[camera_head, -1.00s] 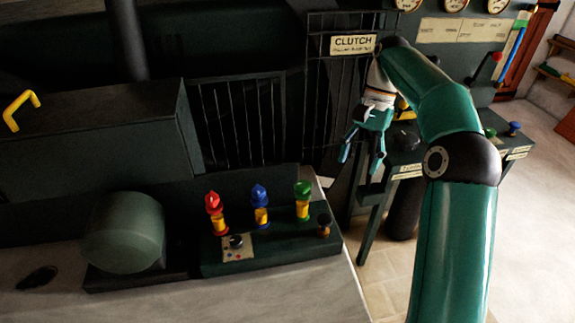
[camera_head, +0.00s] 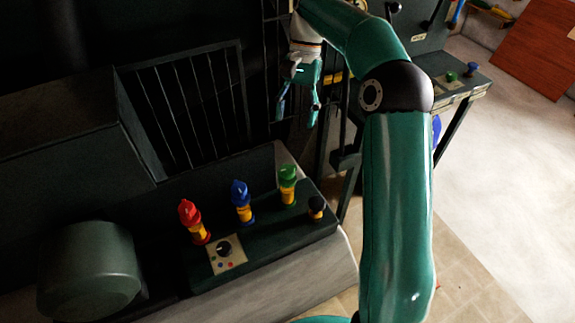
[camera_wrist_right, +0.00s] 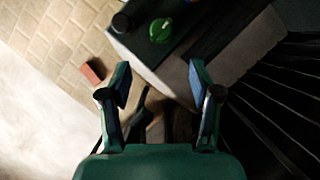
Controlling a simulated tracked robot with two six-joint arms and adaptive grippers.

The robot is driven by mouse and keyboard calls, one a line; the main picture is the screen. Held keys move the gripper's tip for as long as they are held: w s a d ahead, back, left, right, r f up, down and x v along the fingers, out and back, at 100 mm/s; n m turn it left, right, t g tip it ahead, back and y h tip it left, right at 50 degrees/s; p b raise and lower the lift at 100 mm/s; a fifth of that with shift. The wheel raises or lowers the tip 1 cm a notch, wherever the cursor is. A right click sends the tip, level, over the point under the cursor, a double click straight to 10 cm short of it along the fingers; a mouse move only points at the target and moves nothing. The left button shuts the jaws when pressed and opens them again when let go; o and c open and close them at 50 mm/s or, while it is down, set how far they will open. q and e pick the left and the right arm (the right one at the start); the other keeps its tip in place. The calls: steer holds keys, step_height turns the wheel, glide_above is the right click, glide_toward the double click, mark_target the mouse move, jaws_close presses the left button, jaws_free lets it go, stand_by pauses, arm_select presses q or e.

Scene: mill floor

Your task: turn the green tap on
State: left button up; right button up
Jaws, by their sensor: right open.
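The green tap (camera_head: 287,184) stands upright on the dark bench block, at the right end of a row with a blue tap (camera_head: 241,201) and a red tap (camera_head: 193,221). Its green top also shows from above in the right wrist view (camera_wrist_right: 161,30), beyond the fingertips. My right gripper (camera_head: 298,112) is open and empty, above and behind the green tap in the head view, apart from it. Its two fingers also show spread in the wrist view (camera_wrist_right: 158,80). My left gripper is not in view.
A black knob (camera_head: 316,207) stands close to the right of the green tap. A dial plate (camera_head: 227,254) lies in front of the taps. A dark barred grille (camera_head: 190,105) rises behind. A reddish block (camera_wrist_right: 93,71) lies on the tiled floor.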

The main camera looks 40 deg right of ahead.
mark_target(288, 169)
steer(key=b+x, duration=0.1)
steer(key=x, duration=1.2)
